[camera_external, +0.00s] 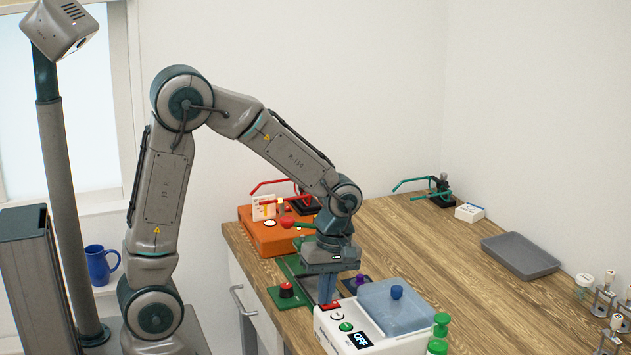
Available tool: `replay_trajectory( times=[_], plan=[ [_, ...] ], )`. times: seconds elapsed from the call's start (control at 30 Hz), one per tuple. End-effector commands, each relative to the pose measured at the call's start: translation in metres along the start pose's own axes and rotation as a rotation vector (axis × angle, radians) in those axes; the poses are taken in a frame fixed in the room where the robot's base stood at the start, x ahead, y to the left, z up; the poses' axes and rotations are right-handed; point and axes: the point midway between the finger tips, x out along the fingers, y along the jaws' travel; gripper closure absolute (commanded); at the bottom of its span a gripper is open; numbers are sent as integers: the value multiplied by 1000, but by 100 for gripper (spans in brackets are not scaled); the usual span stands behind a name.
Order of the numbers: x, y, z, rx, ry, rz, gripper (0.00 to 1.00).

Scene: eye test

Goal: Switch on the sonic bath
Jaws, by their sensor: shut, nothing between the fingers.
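The sonic bath (385,335) is a white box at the front of the bench. It has a bluish lid (383,305) with a blue knob, and the lid is on. Its display (361,340) reads OFF. A green button (345,326) and a red part (331,307), perhaps a switch, are on its left side. My gripper (328,300) points down, shut and empty, with its fingertips right at or just behind the red part. I cannot tell whether they touch it.
An orange box (262,238) and a green base with a red-topped knob (286,289) stand to the left. Green-capped bottles (438,335) stand close on the bath's right. A grey tray (519,257) lies at the back right. The middle bench is clear.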

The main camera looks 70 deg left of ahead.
Motion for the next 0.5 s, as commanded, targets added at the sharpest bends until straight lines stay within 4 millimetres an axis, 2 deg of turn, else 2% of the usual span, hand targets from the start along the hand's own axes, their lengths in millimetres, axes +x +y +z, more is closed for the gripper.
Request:
replay_trajectory(
  times=[0.2,0.5],
  plan=[
    [8,-1,0,0,0,1,100],
    [5,-1,0,0,0,-2,100]
  ],
)
